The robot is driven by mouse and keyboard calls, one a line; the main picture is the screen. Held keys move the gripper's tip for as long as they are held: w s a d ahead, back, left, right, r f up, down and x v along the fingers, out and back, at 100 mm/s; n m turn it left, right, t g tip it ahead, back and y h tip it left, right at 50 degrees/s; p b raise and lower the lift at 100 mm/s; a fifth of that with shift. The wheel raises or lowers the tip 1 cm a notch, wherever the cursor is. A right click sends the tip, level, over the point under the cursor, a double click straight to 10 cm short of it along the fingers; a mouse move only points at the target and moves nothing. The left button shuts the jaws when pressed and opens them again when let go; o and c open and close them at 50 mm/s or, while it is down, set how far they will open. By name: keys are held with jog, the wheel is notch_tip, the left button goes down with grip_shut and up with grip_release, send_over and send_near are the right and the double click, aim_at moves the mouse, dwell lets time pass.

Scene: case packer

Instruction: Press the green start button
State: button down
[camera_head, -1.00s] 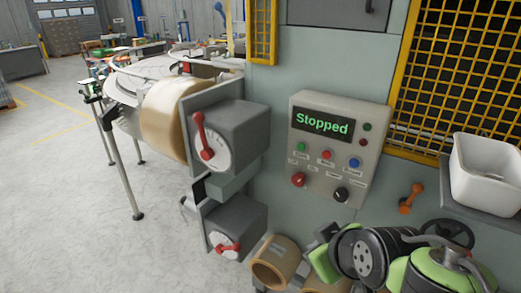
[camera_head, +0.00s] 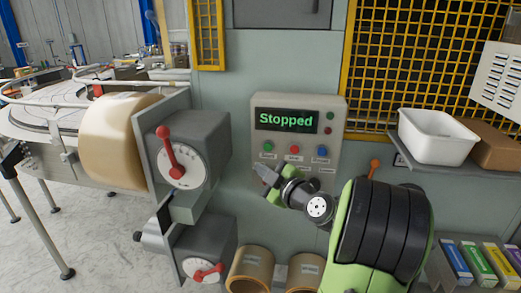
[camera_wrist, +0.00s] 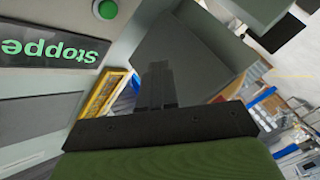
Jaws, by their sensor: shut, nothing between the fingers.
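The green start button (camera_head: 268,145) is at the upper left of the button row, below the display on the beige control panel (camera_head: 336,142). The display (camera_head: 287,119) reads "Stopped". My gripper (camera_head: 260,170) is shut and empty. In the head view its tip appears just below the green button and covers the lower left of the panel. I cannot tell the gap in depth. In the wrist view the picture is turned over; the green button (camera_wrist: 104,9) is at the top edge, apart from the shut fingers (camera_wrist: 156,80).
Red (camera_head: 294,149) and blue (camera_head: 321,150) buttons sit right of the green one. A grey box with a red-handled dial (camera_head: 181,163) juts out left of the panel. A white bin (camera_head: 438,135) stands on a shelf to the right.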

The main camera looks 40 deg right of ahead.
aim_at(268, 147)
jog(key=shift+w+d+p, duration=0.9)
jog(key=shift+w+d, duration=0.05)
jog(key=shift+d, duration=0.2)
jog(key=shift+w+d+p, duration=0.9)
jog(key=shift+d+p, duration=0.05)
jog(key=shift+d, duration=0.2)
jog(key=shift+w+d+p, duration=0.9)
jog(key=shift+w+d, duration=0.05)
jog(key=shift+d, duration=0.2)
jog(key=shift+w+d+b, duration=0.2)
jog(key=shift+d+b, duration=0.1)
jog(key=shift+b, duration=0.15)
